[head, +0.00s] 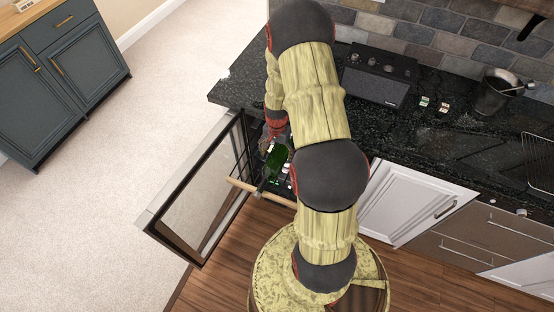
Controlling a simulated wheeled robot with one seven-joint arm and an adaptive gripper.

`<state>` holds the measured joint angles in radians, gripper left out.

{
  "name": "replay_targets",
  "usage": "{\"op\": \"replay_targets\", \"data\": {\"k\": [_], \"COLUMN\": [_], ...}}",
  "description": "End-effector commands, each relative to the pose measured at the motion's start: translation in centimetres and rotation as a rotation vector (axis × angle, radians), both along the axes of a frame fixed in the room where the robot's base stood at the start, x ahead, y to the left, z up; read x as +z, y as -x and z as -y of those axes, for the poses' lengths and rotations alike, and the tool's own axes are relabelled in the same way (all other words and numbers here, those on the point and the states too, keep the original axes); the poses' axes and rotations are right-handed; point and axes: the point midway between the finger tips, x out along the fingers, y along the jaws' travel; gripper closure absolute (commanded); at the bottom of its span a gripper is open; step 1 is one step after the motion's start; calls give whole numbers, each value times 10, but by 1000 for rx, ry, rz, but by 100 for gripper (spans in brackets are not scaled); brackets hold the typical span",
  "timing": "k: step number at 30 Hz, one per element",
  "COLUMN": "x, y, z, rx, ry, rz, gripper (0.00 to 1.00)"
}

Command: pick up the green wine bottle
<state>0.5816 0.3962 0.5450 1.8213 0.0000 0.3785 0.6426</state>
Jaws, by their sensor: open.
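The green wine bottle (277,157) is dark green and lies tilted in the open wine cooler below the black counter, its neck toward the lower left. My arm crosses in front of the cooler and hides part of its inside. My gripper (270,141) is small in view, just above and beside the bottle's upper end, with the fingers pointing down. It is open. I cannot tell whether the fingers touch the bottle.
The cooler's glass door (205,200) stands open to the left. A wooden rack front (250,190) crosses below the bottle. Other bottles or labels (286,170) show beside it.

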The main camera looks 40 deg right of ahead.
Motion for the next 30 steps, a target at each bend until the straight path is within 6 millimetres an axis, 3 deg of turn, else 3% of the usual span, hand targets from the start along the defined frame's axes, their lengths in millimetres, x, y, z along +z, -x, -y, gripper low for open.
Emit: {"op": "replay_targets", "data": {"k": [18, 26, 30], "x": [-68, -69, -69], "y": [-7, -8, -7], "z": [7, 7, 7], "rx": [2, 2, 2], "ry": [-2, 0, 0], "rz": [-2, 0, 0], "gripper": [24, 24, 32]}}
